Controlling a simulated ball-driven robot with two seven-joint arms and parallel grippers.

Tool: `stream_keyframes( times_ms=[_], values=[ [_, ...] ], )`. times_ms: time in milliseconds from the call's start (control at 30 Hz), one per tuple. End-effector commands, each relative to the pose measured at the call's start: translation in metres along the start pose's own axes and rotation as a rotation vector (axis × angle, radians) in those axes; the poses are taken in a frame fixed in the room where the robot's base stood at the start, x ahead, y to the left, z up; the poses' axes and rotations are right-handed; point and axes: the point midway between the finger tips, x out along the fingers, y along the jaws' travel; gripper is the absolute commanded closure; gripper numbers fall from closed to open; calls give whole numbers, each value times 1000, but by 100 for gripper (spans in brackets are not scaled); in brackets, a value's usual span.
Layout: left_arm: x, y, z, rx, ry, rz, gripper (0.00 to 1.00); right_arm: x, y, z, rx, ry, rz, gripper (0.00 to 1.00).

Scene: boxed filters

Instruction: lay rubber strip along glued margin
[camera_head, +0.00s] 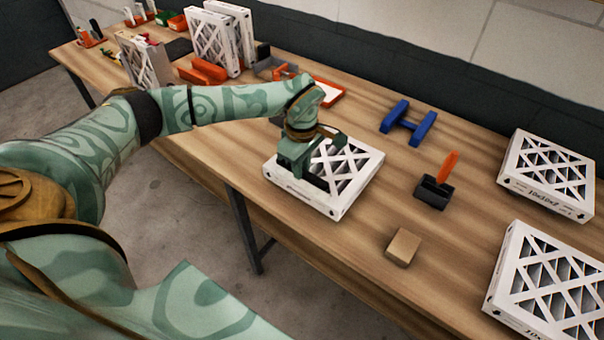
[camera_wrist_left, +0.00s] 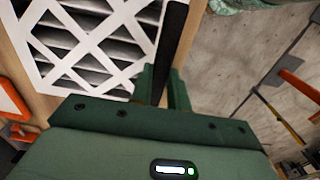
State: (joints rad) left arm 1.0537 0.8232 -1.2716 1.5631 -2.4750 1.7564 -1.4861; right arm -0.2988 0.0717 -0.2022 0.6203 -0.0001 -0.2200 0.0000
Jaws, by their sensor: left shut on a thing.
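A white-framed boxed filter (camera_head: 352,190) with a lattice face lies flat near the table's front edge. My left gripper (camera_head: 300,172) is over its left part, pointing down. In the left wrist view, my left gripper (camera_wrist_left: 164,88) is shut on a black rubber strip (camera_wrist_left: 172,45). The strip runs along the side margin of the filter (camera_wrist_left: 95,45), close to its outer edge. I cannot tell whether it touches the margin. No glue can be made out. In the head view the gripper mostly hides the strip. My right gripper is not in view.
A blue H-shaped holder (camera_head: 408,122), a black block with an orange tool (camera_head: 433,190) and a tan block (camera_head: 403,247) stand right of the filter. Two more filters (camera_head: 548,175) (camera_head: 545,285) lie at the far right. Upright filters (camera_head: 212,42) and orange trays (camera_head: 202,71) crowd the back left.

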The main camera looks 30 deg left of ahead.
Motion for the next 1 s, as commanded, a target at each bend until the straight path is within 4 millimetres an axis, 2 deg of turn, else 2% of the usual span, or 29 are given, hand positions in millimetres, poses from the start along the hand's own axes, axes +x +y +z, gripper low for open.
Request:
stream_keyframes(
  times_ms=[100, 167, 500, 533, 600, 867, 1000],
  values=[
    [21, -2, 2, 0, -3, -6, 100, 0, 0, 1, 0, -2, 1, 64],
    [27, -1, 2, -1, -2, -3, 100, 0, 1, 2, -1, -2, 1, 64],
    [31, -1, 2, 0, -1, -2, 100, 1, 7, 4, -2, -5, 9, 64],
    [31, -1, 2, 0, -1, -2, 77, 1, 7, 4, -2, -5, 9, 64],
    [30, -1, 2, 0, -1, -2, 61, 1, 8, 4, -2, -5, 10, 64],
    [30, -1, 2, 0, -1, -2, 61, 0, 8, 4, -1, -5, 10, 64],
    [18, 0, 2, 1, -1, 2, 61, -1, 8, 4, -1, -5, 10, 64]
  ],
)
